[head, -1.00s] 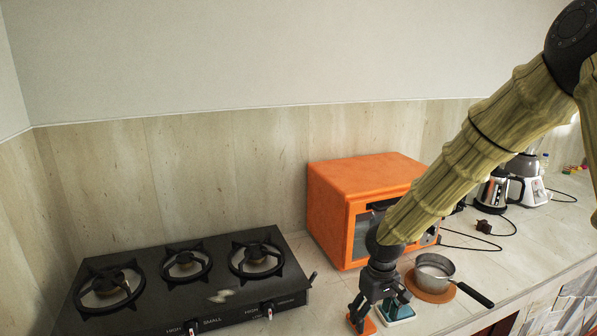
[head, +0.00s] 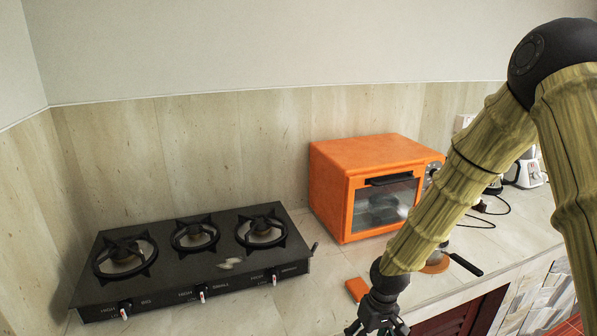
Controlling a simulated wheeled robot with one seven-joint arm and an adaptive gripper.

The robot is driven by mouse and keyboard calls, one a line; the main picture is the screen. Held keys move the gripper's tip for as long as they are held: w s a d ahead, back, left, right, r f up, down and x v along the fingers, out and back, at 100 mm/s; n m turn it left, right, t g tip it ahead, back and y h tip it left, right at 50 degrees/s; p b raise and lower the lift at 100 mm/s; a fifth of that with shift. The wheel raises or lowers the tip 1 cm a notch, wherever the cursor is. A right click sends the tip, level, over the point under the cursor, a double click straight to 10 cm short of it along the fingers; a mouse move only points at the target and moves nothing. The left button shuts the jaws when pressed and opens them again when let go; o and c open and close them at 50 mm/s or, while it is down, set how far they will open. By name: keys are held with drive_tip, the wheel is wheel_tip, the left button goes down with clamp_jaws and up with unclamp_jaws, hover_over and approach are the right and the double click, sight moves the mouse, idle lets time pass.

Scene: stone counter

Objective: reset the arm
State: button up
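My gripper (head: 377,328) is at the bottom edge of the head view, in front of the counter's front edge. Its fingers look spread apart, with nothing seen between them. The lowest part of the fingers is cut off by the picture edge. My arm comes down to it from the upper right. A small flat orange item (head: 356,289) lies on the counter just behind and left of the gripper.
An orange oven (head: 362,165) stands against the wall. A black gas stove (head: 200,278) is to the left. A black pan handle (head: 466,265) shows right of my arm, the pan mostly hidden. Bare counter (head: 310,300) lies beside the stove.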

drive_tip(key=s+a+f+m, duration=0.1)
drive_tip(key=s+f, duration=0.6)
drive_tip(key=f, duration=0.3)
drive_tip(key=s+d+f+m, duration=0.1)
drive_tip(key=s+d+f, duration=0.1)
drive_tip(key=s+f, duration=0.2)
drive_tip(key=s+d+f+m+b, duration=0.1)
drive_tip(key=s+f, duration=0.4)
drive_tip(key=s, duration=0.6)
drive_tip(key=s+d+f+h+b, duration=0.1)
drive_tip(key=s+d+f, duration=0.2)
drive_tip(key=s, duration=0.5)
drive_tip(key=shift+f+m, duration=0.4)
drive_tip(key=shift+f, duration=0.4)
drive_tip(key=shift+o, duration=0.5)
drive_tip(key=shift+s, duration=0.1)
